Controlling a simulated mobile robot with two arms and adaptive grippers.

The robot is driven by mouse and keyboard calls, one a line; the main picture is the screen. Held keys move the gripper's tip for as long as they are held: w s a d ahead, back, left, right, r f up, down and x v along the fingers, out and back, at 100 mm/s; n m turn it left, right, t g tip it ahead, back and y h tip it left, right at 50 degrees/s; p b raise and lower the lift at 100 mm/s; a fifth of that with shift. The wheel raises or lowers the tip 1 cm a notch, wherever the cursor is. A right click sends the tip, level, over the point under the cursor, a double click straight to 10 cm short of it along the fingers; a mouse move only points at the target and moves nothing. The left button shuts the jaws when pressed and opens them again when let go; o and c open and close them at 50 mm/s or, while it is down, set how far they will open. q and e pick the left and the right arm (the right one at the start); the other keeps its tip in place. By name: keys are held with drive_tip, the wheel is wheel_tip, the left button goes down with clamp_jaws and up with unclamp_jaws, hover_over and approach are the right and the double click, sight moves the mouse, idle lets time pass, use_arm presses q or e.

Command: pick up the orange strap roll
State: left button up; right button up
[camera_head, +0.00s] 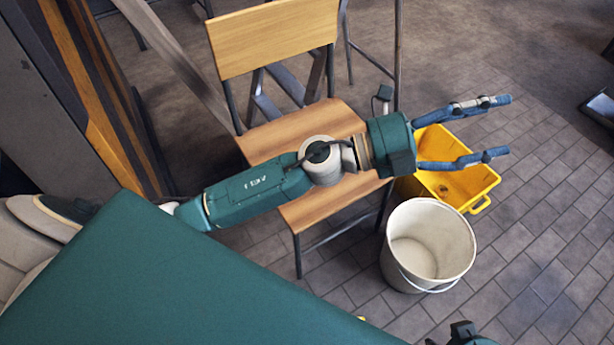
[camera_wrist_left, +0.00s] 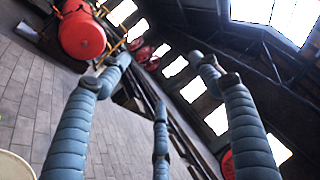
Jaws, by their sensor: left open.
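My left gripper (camera_head: 505,126) reaches in from the left in the head view. Its blue fingers are spread wide with nothing between them. They extend above and to the right of the yellow bin (camera_head: 474,187), partly covering it from view. The fingers also show spread and empty in the left wrist view (camera_wrist_left: 155,80). A small dark brownish thing (camera_head: 442,190) lies inside the yellow bin; it is too small to tell what it is. I cannot make out an orange strap roll for certain in either view.
A wooden chair (camera_head: 272,42) stands beneath my left arm. A white bucket (camera_head: 402,268), apparently empty, stands in front of the yellow bin. Paved floor right of the bin is mostly clear. The wrist view shows a red tank (camera_wrist_left: 82,36) far off.

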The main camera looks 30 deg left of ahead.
use_arm(q)
drive_tip(key=s+f+m+g+y, duration=0.3)
drive_tip(key=f+m+g+y, duration=0.2)
drive_tip(key=f+m+g, duration=0.8)
drive_tip(key=w+a+f+y, duration=0.1)
drive_tip(key=a+f+y, duration=0.3)
drive_tip(key=a, duration=0.6)
drive_tip(key=w+a+f+t+y, duration=0.1)
drive_tip(key=a+f+y, duration=0.3)
drive_tip(key=a, duration=0.7)
drive_tip(key=w+a+f+n+y+b, duration=0.1)
drive_tip(key=a+f+y, duration=0.4)
drive_tip(key=a, duration=0.5)
drive_tip(key=shift+w+a+f, duration=0.15)
drive_tip(key=shift+w+f, duration=0.15)
drive_tip(key=shift+f, duration=0.4)
drive_tip(key=shift+w+a+f, duration=0.15)
drive_tip(key=shift+w+f, duration=0.1)
drive_tip(key=shift+f, duration=0.95)
drive_tip(key=f, duration=0.2)
drive_tip(key=f+b, duration=0.1)
drive_tip(key=f, duration=0.1)
drive_tip(key=shift+s+a+f, duration=0.1)
drive_tip(key=shift+s+a, duration=0.05)
drive_tip(key=shift+s, duration=0.2)
drive_tip(key=shift+w+f, duration=0.1)
drive_tip(key=shift+f, duration=0.35)
use_arm(e)
drive_tip(key=shift+s+r, duration=0.35)
drive_tip(key=shift+r, duration=0.15)
